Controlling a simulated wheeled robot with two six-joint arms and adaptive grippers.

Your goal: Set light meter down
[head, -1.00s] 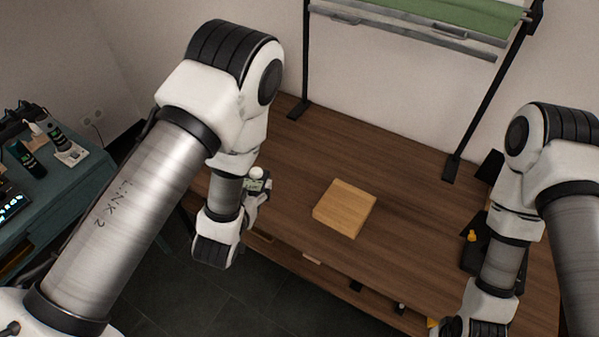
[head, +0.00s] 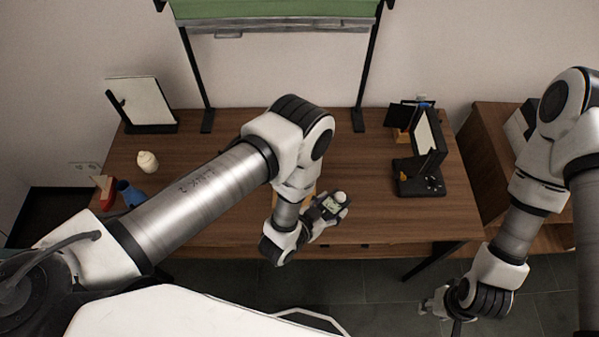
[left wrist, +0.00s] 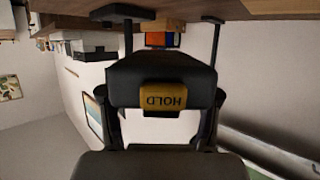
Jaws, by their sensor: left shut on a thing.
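The light meter (head: 334,203) is a small dark device with a pale display and a white round sensor dome. My left gripper (head: 322,213) is shut on it and holds it near the front edge of the wooden table (head: 240,222). In the left wrist view the meter's dark body (left wrist: 160,75) fills the middle between the fingers, with an upside-down yellow HOLD label. A pale wooden block (head: 308,198) is mostly hidden behind my left arm. My right gripper (head: 440,308) hangs over the floor at the lower right; its fingers are too small to read.
A black stand with a panel (head: 424,150) is at the table's right. A framed panel (head: 141,100), a cream bottle (head: 147,161) and a blue cup (head: 129,193) are at the left. Posts of a backdrop frame (head: 364,75) rise at the back. Table between is partly clear.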

